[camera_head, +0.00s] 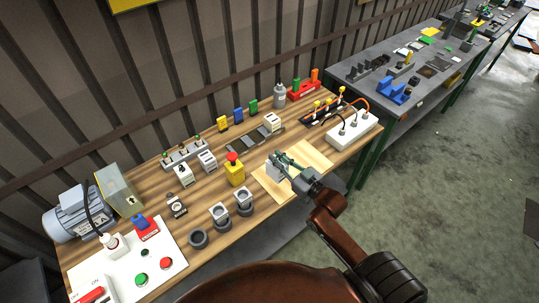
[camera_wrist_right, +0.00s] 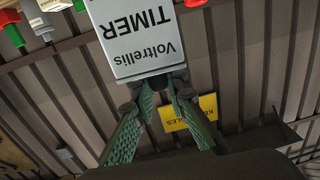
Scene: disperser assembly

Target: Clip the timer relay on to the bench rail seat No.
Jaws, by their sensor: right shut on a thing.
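The timer relay (camera_wrist_right: 150,35) is a pale grey block with "Voltrellis TIMER" printed on it, upside down in the right wrist view. My right gripper (camera_wrist_right: 168,85) is shut on it by its near end. In the head view the right gripper (camera_head: 279,163) holds the relay (camera_head: 273,173) over or near a light wooden board (camera_head: 316,158); the exact height is hard to tell. A dark grey rail strip (camera_head: 246,141) lies behind it on the bench, with a white module (camera_head: 271,123) at its right end. Seat numbers are not readable. My left gripper is not in view.
A yellow box with a red button (camera_head: 234,168) stands left of the gripper. Grey modules (camera_head: 207,161), a white power strip (camera_head: 354,131) and a grey motor (camera_head: 77,213) share the wooden bench (camera_head: 160,200). Coloured blocks (camera_head: 238,114) stand behind the rail.

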